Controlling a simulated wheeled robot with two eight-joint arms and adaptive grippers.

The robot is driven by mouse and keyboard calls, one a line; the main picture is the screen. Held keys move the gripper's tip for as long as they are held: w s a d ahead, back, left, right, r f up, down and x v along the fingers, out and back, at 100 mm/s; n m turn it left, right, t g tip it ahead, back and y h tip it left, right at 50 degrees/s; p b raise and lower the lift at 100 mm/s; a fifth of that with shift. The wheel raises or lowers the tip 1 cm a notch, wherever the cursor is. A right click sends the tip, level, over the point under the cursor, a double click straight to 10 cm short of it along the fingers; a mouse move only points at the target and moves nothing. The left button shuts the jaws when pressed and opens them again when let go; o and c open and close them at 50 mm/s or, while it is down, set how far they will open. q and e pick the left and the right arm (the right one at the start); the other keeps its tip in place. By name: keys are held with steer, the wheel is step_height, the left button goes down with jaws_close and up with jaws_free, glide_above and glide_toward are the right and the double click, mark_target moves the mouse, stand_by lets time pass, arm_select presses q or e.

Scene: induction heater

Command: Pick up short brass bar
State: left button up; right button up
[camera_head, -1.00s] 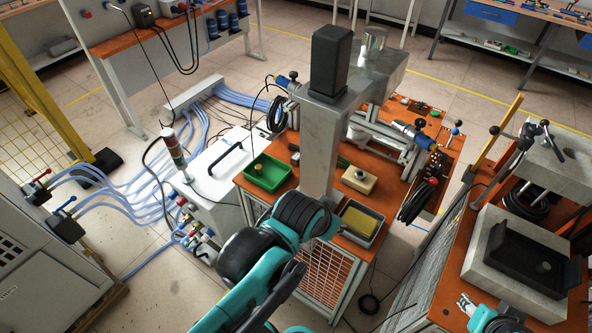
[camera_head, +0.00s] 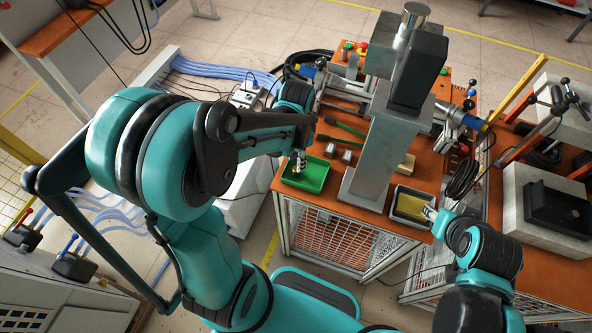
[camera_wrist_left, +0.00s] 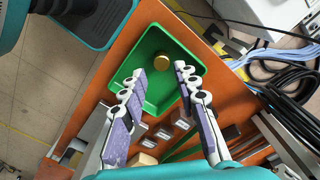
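The short brass bar (camera_wrist_left: 162,64) stands in the green tray (camera_wrist_left: 147,45), its round gold end showing in the left wrist view. In the head view the green tray (camera_head: 318,175) sits at the table's left front corner, and my gripper covers the bar. My left gripper (camera_head: 299,166) points down over this tray. In the left wrist view my left gripper (camera_wrist_left: 161,78) is open, its fingers apart with nothing between them; the bar appears just beyond the tips. My right gripper (camera_head: 432,213) is beside the grey tray; its fingers are too small to read.
A grey tray (camera_head: 398,218) holds a yellow block (camera_head: 411,207). A tall metal column (camera_head: 372,165) stands between the trays. Small grey blocks (camera_wrist_left: 180,125) and green-handled tools lie on the orange table (camera_head: 345,205) near the green tray. Black cables lie at the back.

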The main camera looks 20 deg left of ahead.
arm_select(q)
step_height(320, 180, down, 5)
steer(key=shift+w+a+f+b, duration=0.1)
steer(key=shift+a+b, duration=0.05)
steer(key=shift+b, duration=0.7)
jaws_close()
